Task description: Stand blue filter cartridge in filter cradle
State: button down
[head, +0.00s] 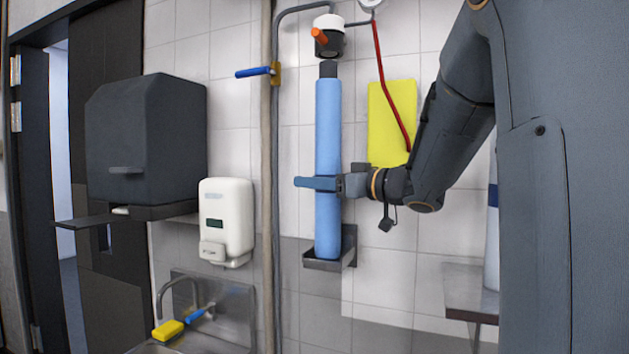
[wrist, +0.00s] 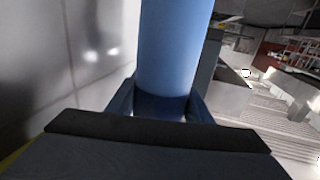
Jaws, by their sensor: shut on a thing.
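The blue filter cartridge (head: 328,125) is a tall blue cylinder with a dark top end, upright against the tiled wall in the head view. My gripper (head: 318,184) is shut around its lower middle, coming from the right. In the wrist view the blue cartridge (wrist: 172,50) stands between my gripper's two fingers (wrist: 165,105). The filter cradle (head: 330,260) is a small dark metal tray on the wall. The cartridge's lower end is at the cradle, behind its front rim; whether it rests on the cradle floor is hidden.
A white and black filter head (head: 328,38) with an orange lever hangs just above the cartridge. A pipe (head: 268,200) with a blue-handled valve runs to the left. A yellow sheet (head: 390,120) and red hose are right behind my arm. A metal shelf (head: 470,290) stands lower right.

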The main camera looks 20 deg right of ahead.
jog(key=shift+f, duration=0.1)
dwell(0.3)
jog(key=c, duration=0.8)
grip_release()
jog(key=shift+f, duration=0.15)
jog(key=b+v, duration=0.1)
jog(key=v, duration=0.7)
jog(key=shift+w, duration=0.1)
